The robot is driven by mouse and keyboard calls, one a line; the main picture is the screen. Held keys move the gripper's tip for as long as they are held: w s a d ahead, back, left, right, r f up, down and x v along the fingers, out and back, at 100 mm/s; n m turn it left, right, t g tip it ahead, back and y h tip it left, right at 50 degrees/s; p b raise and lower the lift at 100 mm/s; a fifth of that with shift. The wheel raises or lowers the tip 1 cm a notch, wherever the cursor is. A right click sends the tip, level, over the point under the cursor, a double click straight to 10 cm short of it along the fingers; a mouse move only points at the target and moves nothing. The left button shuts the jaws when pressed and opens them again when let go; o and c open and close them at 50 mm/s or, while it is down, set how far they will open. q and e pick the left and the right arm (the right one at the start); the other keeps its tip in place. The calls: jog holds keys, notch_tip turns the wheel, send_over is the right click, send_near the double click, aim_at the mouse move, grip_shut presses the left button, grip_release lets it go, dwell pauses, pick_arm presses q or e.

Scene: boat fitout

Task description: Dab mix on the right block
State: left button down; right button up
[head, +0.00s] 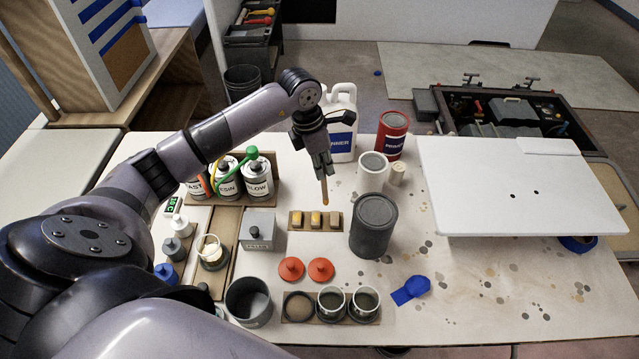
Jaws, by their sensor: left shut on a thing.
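My left gripper (322,172) is shut on a thin wooden stick (325,190) that points down. The stick's lower tip is over the row of blocks, near the middle and right ones; I cannot tell whether it touches any. Three small blocks sit side by side on a brown strip (291,228): the left block (297,219), the middle block (316,220) and the right block (334,219). The left and middle blocks show yellow-orange on them; the right block looks plainer tan. My right gripper is out of view.
A dark grey can (374,226) stands close right of the blocks, and a lidded grey box (258,230) stands to their left. White cups (364,305) and red lids (321,269) are nearer me. A white panel (515,185) lies at the right.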

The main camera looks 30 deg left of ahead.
pick_arm(q)
jog(key=shift+h, duration=0.4)
jog(key=shift+b+x, duration=1.6)
jog(key=shift+x, duration=1.45)
jog(key=shift+f+b, duration=0.6)
jog(key=shift+b, duration=0.05)
jog(key=shift+r, duration=0.1)
notch_tip(320, 180, up, 7)
jog(key=p, duration=0.4)
dwell(0.3)
dwell(0.4)
